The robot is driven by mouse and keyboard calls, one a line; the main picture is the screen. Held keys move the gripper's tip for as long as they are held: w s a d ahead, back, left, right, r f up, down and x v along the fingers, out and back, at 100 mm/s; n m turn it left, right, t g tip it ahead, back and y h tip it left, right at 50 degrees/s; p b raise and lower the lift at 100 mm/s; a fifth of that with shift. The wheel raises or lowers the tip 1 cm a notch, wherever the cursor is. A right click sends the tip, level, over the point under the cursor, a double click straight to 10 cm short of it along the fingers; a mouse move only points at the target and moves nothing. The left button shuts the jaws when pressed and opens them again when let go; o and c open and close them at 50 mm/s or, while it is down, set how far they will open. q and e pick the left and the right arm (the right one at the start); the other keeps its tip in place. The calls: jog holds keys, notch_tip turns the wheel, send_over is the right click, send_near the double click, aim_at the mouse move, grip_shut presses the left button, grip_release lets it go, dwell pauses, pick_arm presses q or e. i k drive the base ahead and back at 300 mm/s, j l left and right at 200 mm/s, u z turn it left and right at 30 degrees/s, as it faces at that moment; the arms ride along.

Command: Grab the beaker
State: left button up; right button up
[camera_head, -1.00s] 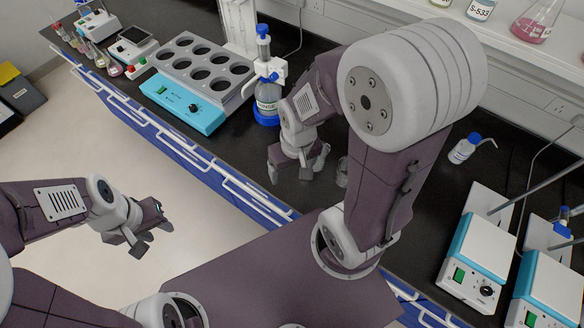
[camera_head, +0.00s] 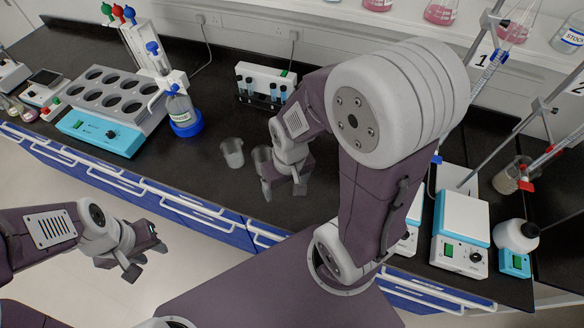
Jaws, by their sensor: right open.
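A clear glass beaker (camera_head: 232,153) stands upright on the black bench, just left of my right gripper and apart from it. A second clear beaker (camera_head: 262,157) stands beside it, partly hidden behind my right gripper. My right gripper (camera_head: 284,191) points down low over the bench, open, with nothing seen between its fingers. I cannot tell whether it touches the second beaker. My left gripper (camera_head: 146,262) is off the bench's front edge, over the floor, with its fingers apart and empty.
A white tube rack (camera_head: 265,86) is behind.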

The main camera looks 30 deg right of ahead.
aim_at(261, 155)
jog(key=k+l+z, duration=0.1)
jog(key=z, duration=0.3)
jog(key=i+j+z, duration=0.15)
jog(key=z, duration=0.15)
jog(key=i+j+z, duration=0.1)
jog(key=j+z, duration=0.55)
jog(key=k+j+z, duration=0.1)
jog(key=j+z, duration=0.15)
jog(key=j, duration=0.15)
jog(key=k+j+z, duration=0.2)
jog(key=j, duration=0.15)
jog(key=j+z, duration=0.25)
jog(key=k+j+z, duration=0.2)
jog(key=j, duration=0.2)
